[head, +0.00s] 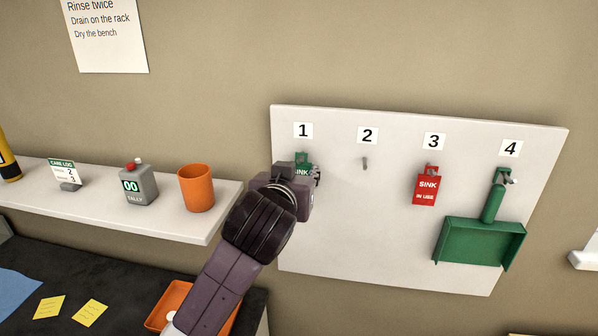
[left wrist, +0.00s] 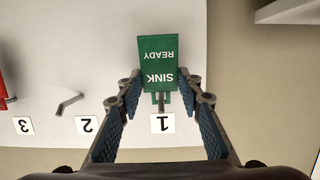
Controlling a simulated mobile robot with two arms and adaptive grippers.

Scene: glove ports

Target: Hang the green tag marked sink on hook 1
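The green tag (head: 302,171), lettered SINK READY, is at hook 1 on the white board (head: 350,235). In the left wrist view the tag (left wrist: 158,62) shows upside down, its top end at the grey peg of hook 1 (left wrist: 161,101). It looks as if it hangs there, but I cannot fully see the peg through its hole. My left gripper (head: 310,174) is in front of hook 1 and partly covers the tag. In the left wrist view its fingers (left wrist: 160,80) stand apart on both sides of the tag, with narrow gaps. My right gripper is out of view.
Hook 2 (head: 365,162) is bare. A red SINK IN USE tag (head: 425,189) hangs on hook 3, and a green dustpan (head: 480,242) on hook 4. A shelf (head: 115,208) at left holds an orange cup (head: 196,188) and a tally counter (head: 138,185). An orange tray (head: 168,306) lies below.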

